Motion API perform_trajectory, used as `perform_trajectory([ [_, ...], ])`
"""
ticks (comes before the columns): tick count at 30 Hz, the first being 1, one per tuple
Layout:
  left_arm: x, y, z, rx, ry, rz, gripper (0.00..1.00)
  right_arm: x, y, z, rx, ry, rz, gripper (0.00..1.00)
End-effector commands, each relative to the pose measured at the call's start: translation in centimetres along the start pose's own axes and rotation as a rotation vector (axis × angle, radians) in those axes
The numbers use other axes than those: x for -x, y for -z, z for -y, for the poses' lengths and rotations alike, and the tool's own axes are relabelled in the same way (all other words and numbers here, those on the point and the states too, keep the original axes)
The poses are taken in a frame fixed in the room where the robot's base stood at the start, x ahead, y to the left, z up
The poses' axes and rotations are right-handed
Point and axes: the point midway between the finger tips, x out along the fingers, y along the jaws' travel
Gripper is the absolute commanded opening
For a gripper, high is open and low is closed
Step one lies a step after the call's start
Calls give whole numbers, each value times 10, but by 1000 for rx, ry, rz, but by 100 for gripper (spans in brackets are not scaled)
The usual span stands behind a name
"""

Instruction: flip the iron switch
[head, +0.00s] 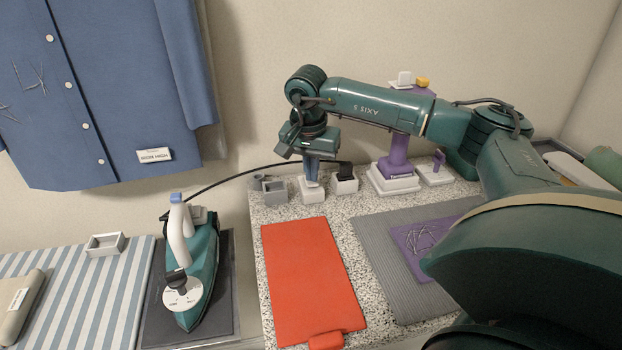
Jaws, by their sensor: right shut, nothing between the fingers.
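The iron (203,262), teal with a white handle and a round dial, stands on a dark pad at the lower left. Its black cord runs right, behind my right gripper, toward a small white box with a black top (345,182) on the speckled counter. Which part is the iron switch is not certain from this view. My right gripper (311,182) points down, shut and empty, over a middle white box (313,192), just left of the black-topped one. It hides the top of that middle box; contact cannot be told. My left gripper is not in view.
A grey box (274,190) stands left of the white boxes. A purple stand (397,156) on a white base is to the right. A red folded cloth (310,280) and a grey mat (378,255) lie in front. A blue shirt (105,90) hangs at upper left.

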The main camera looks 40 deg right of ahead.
Motion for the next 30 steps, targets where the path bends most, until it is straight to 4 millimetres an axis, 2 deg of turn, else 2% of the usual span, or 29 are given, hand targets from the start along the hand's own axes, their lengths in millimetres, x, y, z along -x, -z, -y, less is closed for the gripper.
perform_trajectory([
  [16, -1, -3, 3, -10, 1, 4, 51, -4, -1, 0, 0, 1, 0, 0],
  [30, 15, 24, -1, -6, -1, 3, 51, 32, 5, 0, 1, 1, 0, 0],
])
